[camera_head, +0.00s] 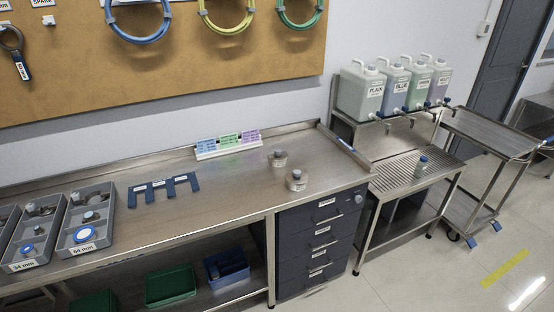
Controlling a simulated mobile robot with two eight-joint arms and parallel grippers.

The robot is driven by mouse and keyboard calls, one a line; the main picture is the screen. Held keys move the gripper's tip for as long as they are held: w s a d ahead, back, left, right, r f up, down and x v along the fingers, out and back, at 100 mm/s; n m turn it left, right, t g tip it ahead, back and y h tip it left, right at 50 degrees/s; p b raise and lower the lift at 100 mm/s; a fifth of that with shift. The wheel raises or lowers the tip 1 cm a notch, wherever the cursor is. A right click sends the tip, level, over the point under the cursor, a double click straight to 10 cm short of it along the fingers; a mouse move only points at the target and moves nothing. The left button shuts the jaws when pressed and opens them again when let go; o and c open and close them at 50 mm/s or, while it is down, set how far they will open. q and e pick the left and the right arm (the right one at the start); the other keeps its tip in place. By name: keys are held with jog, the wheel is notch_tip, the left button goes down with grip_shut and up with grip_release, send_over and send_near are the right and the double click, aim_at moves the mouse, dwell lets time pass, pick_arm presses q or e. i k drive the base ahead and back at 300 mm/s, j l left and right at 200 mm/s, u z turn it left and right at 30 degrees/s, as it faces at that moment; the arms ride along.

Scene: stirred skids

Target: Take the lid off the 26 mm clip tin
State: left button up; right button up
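I cannot make out a tin marked 26 mm. Two small round containers with grey tops stand upright on the steel bench (235,187): a rear one (278,157) and a front one (297,180). Any marking on them is too small to read. At the left, a grey tray (105,233) reads 64 mm, and the grey tray (52,243) beside it seems to read 34 mm. Both hold round parts, some with blue rings. Neither of my grippers shows in the head view.
Dark blue notched holders (166,187) and a card rack (228,144) sit on the bench. Labelled jugs (362,90) stand over a slatted drain table (405,174) holding a small bottle (421,167). A steel trolley (490,131) is at right. The bench's middle front is clear.

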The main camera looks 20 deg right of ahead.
aim_at(278, 155)
jog(key=i+l+u, duration=0.1)
jog(key=l+u, duration=0.2)
jog(key=u, duration=0.15)
jog(key=l+u, duration=0.3)
jog(key=u, duration=0.2)
jog(key=l+u, duration=0.15)
jog(key=l, duration=0.35)
jog(key=k+l+u, duration=0.2)
jog(key=l, duration=0.35)
jog(key=i, duration=0.1)
